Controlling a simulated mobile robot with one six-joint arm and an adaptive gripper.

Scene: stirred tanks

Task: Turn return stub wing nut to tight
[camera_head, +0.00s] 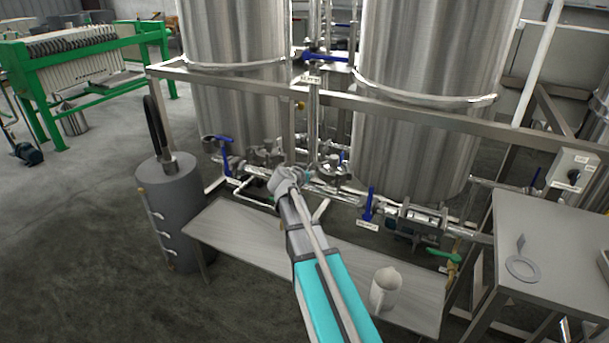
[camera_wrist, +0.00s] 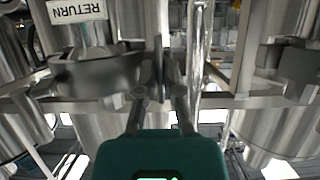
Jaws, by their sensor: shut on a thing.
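In the wrist view, the return stub carries an upside-down "RETURN" label (camera_wrist: 77,10). Below it is a dark grey clamp ring (camera_wrist: 95,78). The wing nut (camera_wrist: 159,76) is a narrow upright metal piece at the right end of that clamp. The two fingers of my gripper (camera_wrist: 160,96) stand either side of it and are shut on it. The finger contact is small and dim, and I cannot read the nut's tightness. In the head view my arm reaches to the pipework between the tanks, and its own wrist hides the fingertips and the nut.
Two large steel tanks (camera_head: 425,110) stand behind a steel frame rail (camera_head: 400,100). Blue-handled valves (camera_head: 368,208) and pipes crowd both sides of my wrist. A low bench (camera_head: 250,242) bears a white jug (camera_head: 385,289). A grey table (camera_head: 560,235) stands at right.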

